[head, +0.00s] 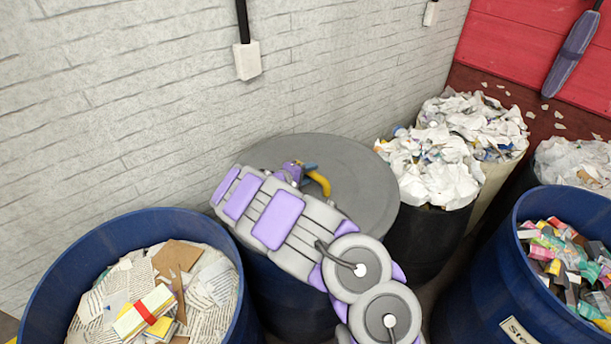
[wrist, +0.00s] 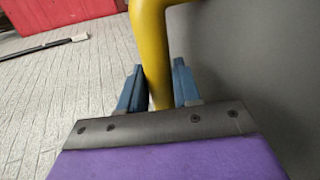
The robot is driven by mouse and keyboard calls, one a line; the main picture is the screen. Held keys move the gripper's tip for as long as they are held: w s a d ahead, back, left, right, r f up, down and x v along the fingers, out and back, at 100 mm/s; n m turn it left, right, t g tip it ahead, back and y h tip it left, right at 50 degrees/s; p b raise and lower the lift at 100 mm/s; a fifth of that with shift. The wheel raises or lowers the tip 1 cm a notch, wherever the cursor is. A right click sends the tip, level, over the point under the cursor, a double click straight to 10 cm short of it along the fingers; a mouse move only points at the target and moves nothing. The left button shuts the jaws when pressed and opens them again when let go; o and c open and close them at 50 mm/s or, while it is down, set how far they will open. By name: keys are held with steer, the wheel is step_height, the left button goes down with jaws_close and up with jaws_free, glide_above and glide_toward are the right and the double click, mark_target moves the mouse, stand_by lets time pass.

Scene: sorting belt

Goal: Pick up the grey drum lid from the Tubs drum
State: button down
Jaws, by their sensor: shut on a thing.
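The grey drum lid (head: 350,170) lies over the top of a blue drum (head: 285,300) in the middle of the head view. A yellow handle (head: 320,182) stands on the lid. My gripper (head: 305,172) reaches over the lid from the front, and my arm hides part of the lid and drum. In the wrist view the blue fingers (wrist: 159,88) sit on both sides of the yellow handle (wrist: 152,45), shut on it. The grey lid surface (wrist: 260,70) fills the right of that view. No label shows on this drum.
A blue drum with paper and card (head: 38,285) stands at left. Another with small cartons (head: 480,275) stands at right. Containers heaped with white paper (head: 435,165) stand behind. A white brick wall (head: 130,90) is close behind the lid.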

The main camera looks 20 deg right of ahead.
step_height(320, 180, up, 6)
steer(key=shift+r+p, duration=0.1)
steer(key=shift+p, duration=0.4)
steer(key=s+d+b, duration=0.1)
steer(key=s, duration=0.4)
steer(key=s+d+b, duration=0.1)
steer(key=s+d, duration=0.1)
steer(key=s, duration=0.3)
steer(key=s+d+b, duration=0.1)
steer(key=s+d, duration=0.1)
steer(key=s, duration=0.3)
steer(key=shift+s+d+f, duration=0.25)
steer(key=shift+s+f, duration=0.1)
steer(key=shift+s, duration=0.05)
steer(key=shift+s+d+r+b, duration=0.1)
steer(key=shift+s+d+b, duration=0.15)
steer(key=shift+s+b, duration=0.35)
steer(key=shift+s+d+b, duration=0.2)
steer(key=shift+s+b, duration=0.4)
